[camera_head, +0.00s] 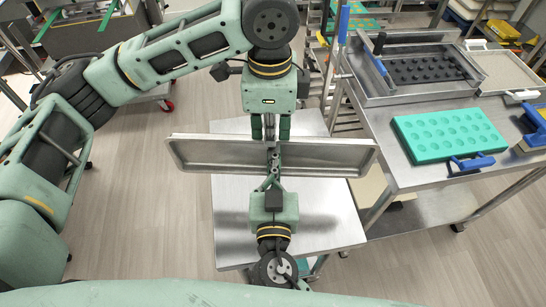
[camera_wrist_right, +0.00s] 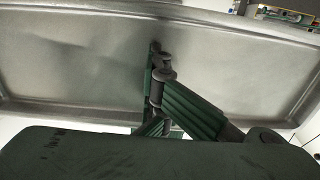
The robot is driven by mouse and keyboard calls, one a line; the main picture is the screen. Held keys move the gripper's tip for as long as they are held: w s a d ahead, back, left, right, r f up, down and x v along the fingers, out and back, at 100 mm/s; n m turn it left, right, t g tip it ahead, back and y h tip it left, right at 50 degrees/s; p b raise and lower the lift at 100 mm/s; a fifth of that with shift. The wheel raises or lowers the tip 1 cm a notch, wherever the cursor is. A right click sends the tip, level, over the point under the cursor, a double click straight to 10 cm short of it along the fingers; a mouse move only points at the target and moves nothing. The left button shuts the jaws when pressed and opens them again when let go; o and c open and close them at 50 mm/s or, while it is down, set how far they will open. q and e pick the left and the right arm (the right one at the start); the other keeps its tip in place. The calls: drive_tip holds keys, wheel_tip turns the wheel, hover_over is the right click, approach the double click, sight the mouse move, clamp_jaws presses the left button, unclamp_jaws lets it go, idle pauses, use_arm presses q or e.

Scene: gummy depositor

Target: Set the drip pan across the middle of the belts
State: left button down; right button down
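The drip pan (camera_head: 215,153) is a long, shallow grey metal tray. It lies left to right above a metal table, tilted so its inside shows. My left gripper (camera_head: 271,130) points down at the middle of its far rim; the rim hides its fingertips, so I cannot tell whether it grips. My right gripper (camera_head: 273,158) reaches from the near side to the middle of the near rim, with its fingers close together and seemingly shut on it. The right wrist view shows the fingers (camera_wrist_right: 160,75) against the pan (camera_wrist_right: 80,60). No belts can be made out.
The metal table (camera_head: 325,225) below has a bare top around the pan. At right, a steel bench (camera_head: 405,175) carries a turquoise mold (camera_head: 450,138) with a blue-handled tool, and a tray with a dark mold (camera_head: 430,70). Open floor lies at left.

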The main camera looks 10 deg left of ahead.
use_arm(q)
drive_tip(key=shift+w+r, duration=0.1)
use_arm(e)
drive_tip(key=shift+a, duration=0.1)
idle(0.5)
drive_tip(key=c, duration=2.5)
unclamp_jaws()
drive_tip(key=o, duration=2.5)
drive_tip(key=shift+s, duration=0.1)
drive_tip(key=s+d, duration=0.1)
drive_tip(key=s, duration=1.1)
drive_tip(key=shift+d, duration=0.2)
drive_tip(key=shift+w+d, duration=0.1)
